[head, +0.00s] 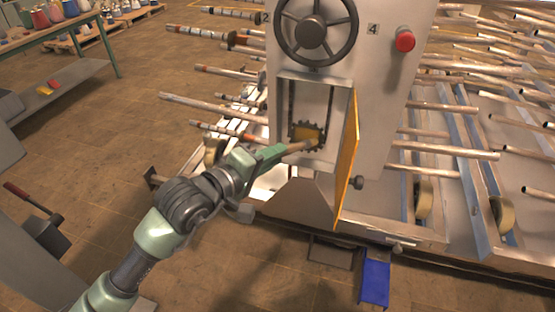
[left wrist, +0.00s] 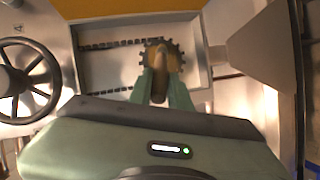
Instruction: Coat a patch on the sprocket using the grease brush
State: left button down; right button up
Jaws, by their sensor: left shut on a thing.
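The sprocket (head: 294,132) is a dark toothed wheel inside an open box-shaped housing on the machine; its middle looks yellowish-brown. It also shows in the left wrist view (left wrist: 148,53), just past my fingertips. My left gripper (head: 277,152) is shut on the grease brush (head: 299,146), whose brownish handle points up and right into the housing. In the left wrist view the brush (left wrist: 159,90) lies between the green fingers and overlaps the sprocket's middle. Its tip is at or very near the sprocket face; I cannot tell contact. My right gripper is not in view.
The housing's yellow door (head: 347,160) stands open to the right. A handwheel (head: 311,32) is above and a red button (head: 404,40) sits upper right. Rods stick out on both sides. A blue step (head: 375,282) stands below. The floor at left is partly clear.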

pick_arm(q)
jog(key=shift+w+a+b, duration=0.95)
jog(key=shift+a+b, duration=0.9)
jog(key=shift+a, duration=1)
jog(key=s+d+b, duration=0.2)
jog(key=d, duration=0.4)
jog(key=shift+d+r, duration=0.35)
jog(key=shift+r, duration=0.1)
jog(key=shift+s, duration=0.15)
jog(key=shift+s+a+b, duration=0.25)
jog(key=shift+s+a, duration=0.05)
jog(key=shift+s, duration=0.65)
jog(key=shift+s+a+b, duration=0.3)
jog(key=shift+s+a, duration=0.05)
jog(key=shift+s, duration=0.55)
jog(key=shift+s+a+b, duration=0.25)
jog(key=shift+s+a, duration=0.05)
jog(key=shift+s, duration=0.65)
